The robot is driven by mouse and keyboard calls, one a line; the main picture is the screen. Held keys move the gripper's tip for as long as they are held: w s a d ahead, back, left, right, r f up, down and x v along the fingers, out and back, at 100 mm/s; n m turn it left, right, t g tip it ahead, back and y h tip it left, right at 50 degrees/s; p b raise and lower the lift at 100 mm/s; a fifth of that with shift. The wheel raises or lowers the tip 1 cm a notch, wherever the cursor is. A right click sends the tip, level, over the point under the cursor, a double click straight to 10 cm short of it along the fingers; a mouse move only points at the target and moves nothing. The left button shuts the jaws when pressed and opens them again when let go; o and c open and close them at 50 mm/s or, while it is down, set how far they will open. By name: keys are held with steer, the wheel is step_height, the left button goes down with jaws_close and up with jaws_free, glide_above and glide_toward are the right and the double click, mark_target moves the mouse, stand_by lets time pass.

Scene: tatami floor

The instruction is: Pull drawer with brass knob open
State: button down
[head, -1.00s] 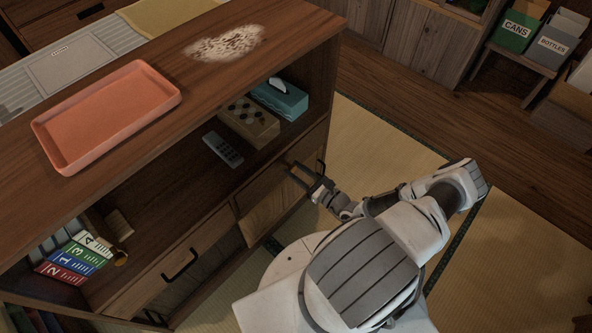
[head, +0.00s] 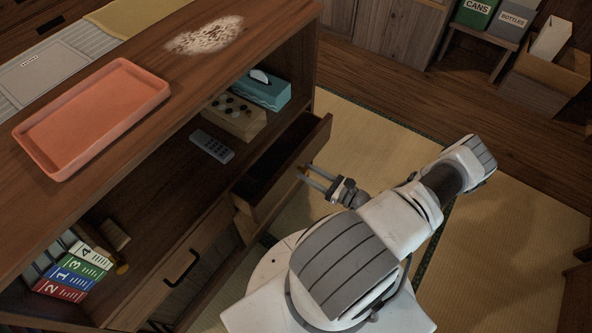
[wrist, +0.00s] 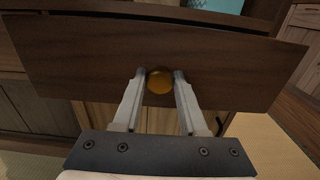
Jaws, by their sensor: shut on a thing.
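The drawer (head: 283,165) on the right of the wooden cabinet is pulled out, and its dark inside shows from above in the head view. Its dark wood front (wrist: 85,52) fills much of the wrist view. The round brass knob (wrist: 160,80) sits between my two fingertips there. My gripper (wrist: 160,76) is shut on the knob, one finger on each side. In the head view my gripper (head: 307,172) reaches the drawer front from the right, and the knob is hidden.
On the cabinet top are an orange tray (head: 62,172) and a speckled patch (head: 205,36). The shelf holds a remote (head: 212,146), a board box (head: 236,118), a blue tissue box (head: 263,92) and numbered binders. Tatami to the right is clear.

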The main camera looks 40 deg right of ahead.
steer(key=b+v, duration=0.1)
steer(key=v, duration=1.2)
steer(key=shift+b, duration=0.4)
steer(key=shift+c, duration=2.4)
jaws_free()
steer(key=p+v, duration=0.1)
steer(key=v, duration=1.6)
steer(key=shift+s, duration=0.15)
steer(key=shift+r, duration=0.15)
